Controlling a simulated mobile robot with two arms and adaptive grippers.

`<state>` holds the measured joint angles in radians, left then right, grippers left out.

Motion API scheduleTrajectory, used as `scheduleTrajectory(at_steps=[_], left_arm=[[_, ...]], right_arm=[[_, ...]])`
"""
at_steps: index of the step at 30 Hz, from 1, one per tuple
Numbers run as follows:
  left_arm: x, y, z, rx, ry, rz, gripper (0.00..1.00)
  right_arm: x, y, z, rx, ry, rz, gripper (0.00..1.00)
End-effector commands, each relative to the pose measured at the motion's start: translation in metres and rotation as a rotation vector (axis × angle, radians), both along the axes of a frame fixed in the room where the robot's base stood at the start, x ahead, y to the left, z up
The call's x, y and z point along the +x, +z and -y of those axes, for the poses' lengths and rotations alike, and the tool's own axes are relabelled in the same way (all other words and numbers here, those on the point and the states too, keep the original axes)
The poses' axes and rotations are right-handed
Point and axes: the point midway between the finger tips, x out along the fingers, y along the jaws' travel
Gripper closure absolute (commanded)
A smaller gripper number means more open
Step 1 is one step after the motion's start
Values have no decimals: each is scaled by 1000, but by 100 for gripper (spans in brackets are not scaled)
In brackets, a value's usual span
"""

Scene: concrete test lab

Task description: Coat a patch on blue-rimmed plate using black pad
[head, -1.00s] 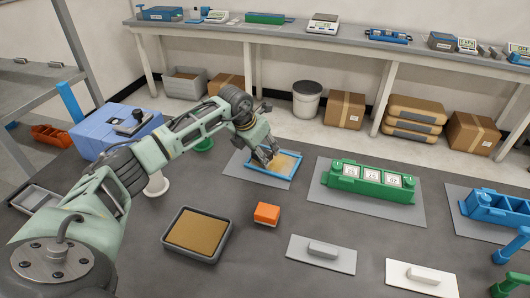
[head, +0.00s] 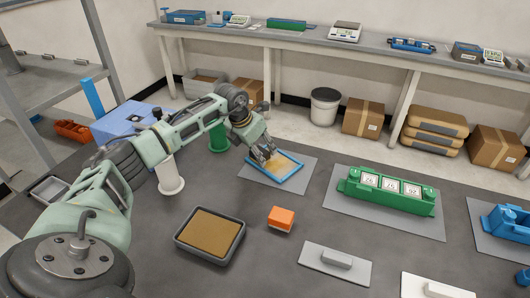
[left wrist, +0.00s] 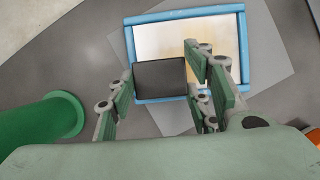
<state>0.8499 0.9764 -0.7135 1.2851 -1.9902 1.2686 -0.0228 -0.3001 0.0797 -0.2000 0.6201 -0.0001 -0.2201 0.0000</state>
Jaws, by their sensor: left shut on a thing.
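The blue-rimmed plate (head: 291,180) lies on a grey mat, with a tan patch on its pale surface. In the left wrist view, the plate's blue rim (left wrist: 185,12) surrounds a white and yellowish-tan surface. My left gripper (head: 262,157) is over the plate's left part and shut on the black pad. The black pad (left wrist: 160,77) shows in the left wrist view between the fingers, over the plate's lower left part and near its rim. I cannot tell whether the pad touches the surface. In the head view the pad is not clearly seen. My right gripper is not in view.
A grey tray with a tan fill (head: 239,252), an orange block (head: 281,219) and a grey handled plate (head: 335,263) are in front. A green holder with cards (head: 390,193) is to the right. White (head: 170,178) and green (head: 218,138) posts stand left of the plate.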

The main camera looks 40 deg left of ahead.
Motion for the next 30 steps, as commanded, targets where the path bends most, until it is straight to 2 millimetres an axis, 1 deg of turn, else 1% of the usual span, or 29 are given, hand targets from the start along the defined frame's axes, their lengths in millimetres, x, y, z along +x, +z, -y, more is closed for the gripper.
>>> scheduleTrajectory(at_steps=[1, 5, 8, 15, 23, 30], left_arm=[[-1, -1, -4, 6, 4, -1, 75], [0, 0, -1, 6, 2, 0, 75], [2, 0, 5, 5, 0, 0, 75], [7, 0, 28, 1, -3, -1, 75], [9, -1, 38, 0, -3, -1, 75], [14, 0, 57, -1, -4, -1, 75]], right_arm=[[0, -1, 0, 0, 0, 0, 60], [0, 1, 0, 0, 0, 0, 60], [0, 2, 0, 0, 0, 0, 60], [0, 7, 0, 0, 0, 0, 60], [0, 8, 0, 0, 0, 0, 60], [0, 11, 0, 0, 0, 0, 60]])
